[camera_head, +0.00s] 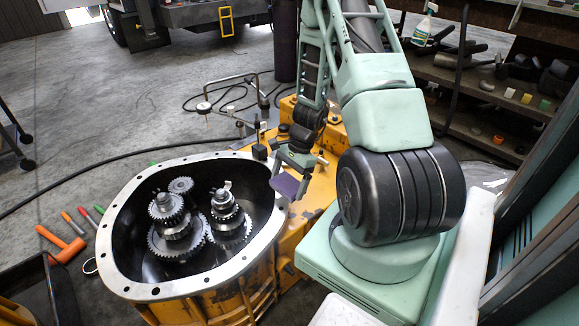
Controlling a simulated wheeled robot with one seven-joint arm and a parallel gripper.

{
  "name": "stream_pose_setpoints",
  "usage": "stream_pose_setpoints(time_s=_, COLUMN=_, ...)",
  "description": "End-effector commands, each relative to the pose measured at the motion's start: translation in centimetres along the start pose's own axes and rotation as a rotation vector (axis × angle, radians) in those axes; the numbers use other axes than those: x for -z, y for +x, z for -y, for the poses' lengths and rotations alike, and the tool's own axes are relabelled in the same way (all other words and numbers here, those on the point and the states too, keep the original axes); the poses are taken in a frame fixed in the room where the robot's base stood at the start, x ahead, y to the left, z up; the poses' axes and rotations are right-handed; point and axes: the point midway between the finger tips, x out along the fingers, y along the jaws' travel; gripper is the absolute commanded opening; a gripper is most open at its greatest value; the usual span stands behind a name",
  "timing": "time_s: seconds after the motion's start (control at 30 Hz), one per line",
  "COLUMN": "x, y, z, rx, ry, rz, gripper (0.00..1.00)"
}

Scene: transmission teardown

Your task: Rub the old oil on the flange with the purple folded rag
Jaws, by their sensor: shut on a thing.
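The flange (117,193) is the pale grey rim with bolt holes around the open orange transmission housing. My gripper (290,170) is at the flange's right side, pointing down. It is shut on the purple folded rag (286,185), which hangs at or just above the right stretch of the rim. I cannot tell whether the rag touches the metal. The rag and gripper cover part of the rim there. No oil patch on the flange can be made out clearly.
Gear stacks (172,228) stand inside the dark housing. A dial gauge stand (204,108) rises behind it. An orange mallet (62,246) and coloured markers lie on the floor at left. A black cable (75,180) crosses the floor. Shelves (490,95) hold parts at right.

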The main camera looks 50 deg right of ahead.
Motion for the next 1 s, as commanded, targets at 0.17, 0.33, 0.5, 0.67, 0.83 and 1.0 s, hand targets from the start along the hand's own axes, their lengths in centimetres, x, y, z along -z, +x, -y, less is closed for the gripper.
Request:
stream_pose_setpoints(time_s=0.17, x=-0.8, y=-1.9, z=0.3, rx=-0.001, ry=-0.003, rz=-0.001, gripper=0.72)
stream_pose_setpoints(time_s=0.33, x=-1.4, y=-3.2, z=0.6, rx=-0.002, ry=-0.007, rz=-0.001, gripper=0.72)
stream_pose_setpoints(time_s=0.5, x=-1.5, y=-3.4, z=0.7, rx=-0.003, ry=-0.008, rz=0.0, gripper=0.72)
stream_pose_setpoints(time_s=0.67, x=-1.5, y=-3.3, z=0.7, rx=-0.003, ry=-0.008, rz=0.0, gripper=0.72)
stream_pose_setpoints(time_s=0.83, x=-1.5, y=-3.3, z=0.6, rx=-0.003, ry=-0.008, rz=0.0, gripper=0.72)
stream_pose_setpoints(time_s=1.0, x=-1.6, y=-3.4, z=0.7, rx=-0.005, ry=-0.012, rz=0.0, gripper=0.72)
